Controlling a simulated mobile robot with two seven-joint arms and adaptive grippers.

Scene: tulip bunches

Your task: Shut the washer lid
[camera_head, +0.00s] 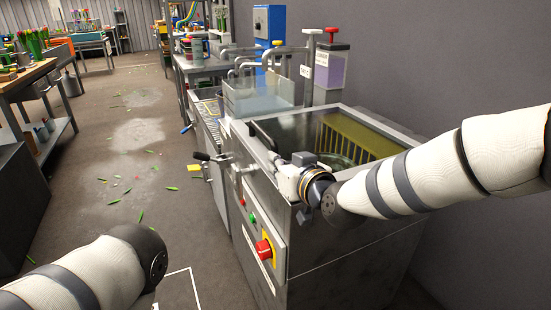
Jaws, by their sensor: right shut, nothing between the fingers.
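The washer (335,265) is a grey metal tank with an open-looking top at the right. Yellow slats and dark greenish contents show inside its rim. A clear panel (258,97) stands upright at its far left end; I cannot tell whether this or the dark glassy sheet (290,130) over the opening is the lid. My right gripper (287,174) is shut and empty at the washer's near left top edge, by the front rim. I cannot tell whether it touches the rim. My left arm shows at the bottom left, but its gripper is out of view.
A red knob (264,249) and a green button (252,218) sit on the washer's front. A black-ended lever (201,156) juts out left. Pipes and a purple-filled dispenser (331,70) stand behind. A workbench (28,72) is at left; the littered aisle between is mostly free.

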